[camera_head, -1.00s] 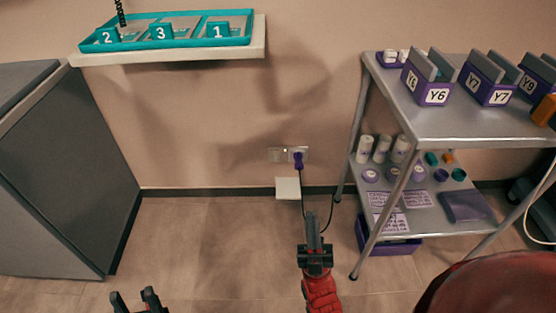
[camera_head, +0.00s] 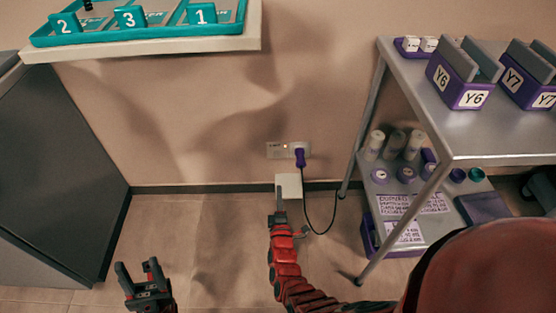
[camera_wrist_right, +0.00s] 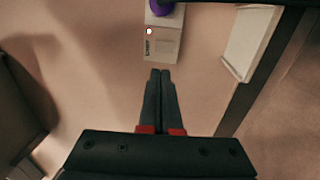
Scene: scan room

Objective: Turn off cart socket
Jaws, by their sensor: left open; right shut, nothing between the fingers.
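The wall socket (camera_head: 279,150) is a pale plate low on the wall, with a small lit orange-red light and a switch area on its left half. A purple plug (camera_head: 300,157) sits in its right half, and a dark cord hangs from it. In the right wrist view the socket (camera_wrist_right: 162,46) shows at the top, with its red light and part of the purple plug (camera_wrist_right: 166,9). My right gripper (camera_head: 279,188) is shut and empty, below the socket; in its wrist view the fingertips (camera_wrist_right: 160,72) point at the socket, apart from it in the picture. My left gripper (camera_head: 137,270) is open and empty at the lower left.
A metal cart (camera_head: 460,125) with purple racks stands at the right. A white box (camera_head: 289,182) is below the socket. A shelf (camera_head: 150,45) with a teal tray is at the upper left. A grey cabinet (camera_head: 60,170) stands at the left. The floor between is clear.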

